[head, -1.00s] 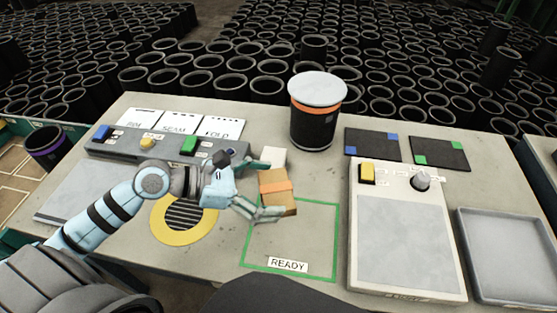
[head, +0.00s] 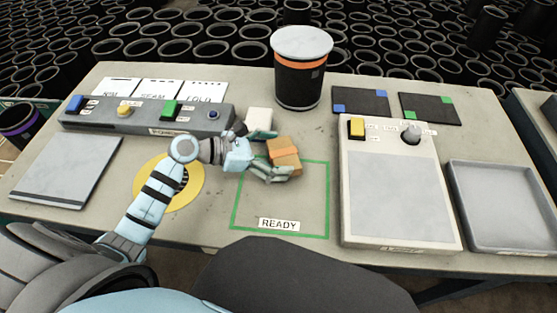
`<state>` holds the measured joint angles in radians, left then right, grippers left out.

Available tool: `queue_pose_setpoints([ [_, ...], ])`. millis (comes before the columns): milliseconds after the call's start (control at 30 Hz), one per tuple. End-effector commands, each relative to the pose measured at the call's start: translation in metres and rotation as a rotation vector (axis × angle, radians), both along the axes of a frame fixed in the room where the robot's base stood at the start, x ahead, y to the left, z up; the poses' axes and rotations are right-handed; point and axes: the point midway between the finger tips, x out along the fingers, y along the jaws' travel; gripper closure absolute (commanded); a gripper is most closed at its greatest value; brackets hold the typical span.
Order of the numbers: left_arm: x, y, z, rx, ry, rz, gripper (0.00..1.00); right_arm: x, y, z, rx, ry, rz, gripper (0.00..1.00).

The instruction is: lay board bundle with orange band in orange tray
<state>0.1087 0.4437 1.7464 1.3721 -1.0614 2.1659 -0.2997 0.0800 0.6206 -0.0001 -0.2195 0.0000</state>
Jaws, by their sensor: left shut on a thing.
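The board bundle, a small tan block with an orange band (head: 286,153), is at the back edge of the green READY outline in the head view. My left gripper (head: 268,154) is shut on it from the left, with one finger behind it and one in front. I cannot tell whether the bundle touches the table. No orange tray is in view; the only open tray I see is a grey one (head: 516,244) at the right, and it is empty. My right gripper is not in view.
A black canister with an orange band and grey lid (head: 299,88) stands behind the bundle. A white block (head: 258,121) is close behind the gripper. A button console (head: 140,123) lies at the left, a pale panel (head: 388,190) at the right. The READY outline (head: 236,206) is mostly clear.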

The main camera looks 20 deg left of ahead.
Motion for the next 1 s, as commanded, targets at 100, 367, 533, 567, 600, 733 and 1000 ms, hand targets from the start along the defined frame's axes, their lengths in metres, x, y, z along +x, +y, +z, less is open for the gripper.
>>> queue_pose_setpoints([
  [100,0.0,0.0,-0.014,-0.001,-0.001,0.001,0.39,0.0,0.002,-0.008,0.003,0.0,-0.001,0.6],
  [367,0.0,0.0,-0.013,0.0,-0.001,0.0,0.39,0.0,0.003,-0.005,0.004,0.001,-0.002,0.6],
  [533,0.0,0.0,-0.015,0.001,-0.001,0.0,0.0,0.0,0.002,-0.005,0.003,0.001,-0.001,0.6],
  [567,0.0,0.0,-0.015,0.001,-0.001,0.0,0.0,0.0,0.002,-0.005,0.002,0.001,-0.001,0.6],
  [600,0.0,0.0,-0.015,0.001,-0.001,0.0,0.0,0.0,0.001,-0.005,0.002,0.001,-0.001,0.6],
  [733,0.0,0.0,-0.014,0.001,-0.001,0.0,0.0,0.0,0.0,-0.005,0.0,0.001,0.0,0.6],
  [1000,-0.01,0.013,-0.005,0.005,0.001,0.0,0.0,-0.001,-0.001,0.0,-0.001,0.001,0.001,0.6],
])
